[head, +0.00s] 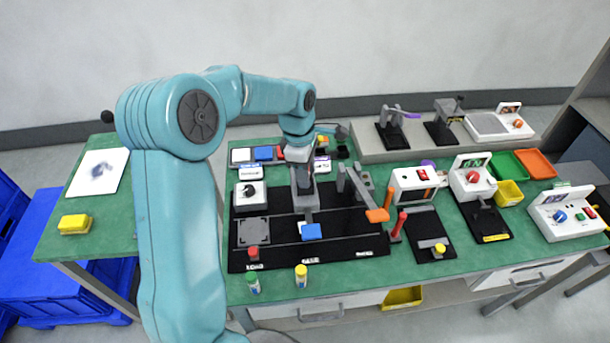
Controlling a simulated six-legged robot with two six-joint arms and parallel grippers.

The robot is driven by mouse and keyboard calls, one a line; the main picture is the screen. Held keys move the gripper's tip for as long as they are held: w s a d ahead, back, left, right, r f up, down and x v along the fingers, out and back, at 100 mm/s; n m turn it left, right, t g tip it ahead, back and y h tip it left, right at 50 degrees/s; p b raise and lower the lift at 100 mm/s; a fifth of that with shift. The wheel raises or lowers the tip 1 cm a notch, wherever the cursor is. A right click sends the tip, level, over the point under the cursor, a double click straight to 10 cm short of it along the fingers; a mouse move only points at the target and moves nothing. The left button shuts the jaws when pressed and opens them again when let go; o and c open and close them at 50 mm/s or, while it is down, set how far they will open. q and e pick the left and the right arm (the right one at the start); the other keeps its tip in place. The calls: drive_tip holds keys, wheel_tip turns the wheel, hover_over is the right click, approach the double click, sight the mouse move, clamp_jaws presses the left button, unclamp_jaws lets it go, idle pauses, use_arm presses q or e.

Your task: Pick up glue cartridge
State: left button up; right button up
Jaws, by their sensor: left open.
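Two small capped cylinders stand near the front edge of the green bench, one with a green cap (253,283) and one with a yellow cap (301,277). They look like cartridges, but I cannot tell which holds glue. A red-capped piece (253,253) stands just behind them on the black board. My left gripper (304,190) points down over the middle of the black board, behind the capped cylinders and apart from them. Its jaws are open, and no held object shows. The fingertips are hard to separate from the grey fixture below. My right gripper is out of view.
The black board (350,250) carries a blue block (311,231) and a lever with an orange end (377,215). Control boxes, including one with a red knob (472,178), and green (508,164) and orange (535,163) trays stand right. A yellow block (75,224) lies left.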

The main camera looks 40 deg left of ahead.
use_arm(q)
drive_tip(key=shift+s, duration=0.15)
drive_tip(key=shift+w+a+f, duration=0.1)
drive_tip(key=shift+w, duration=0.15)
clamp_jaws()
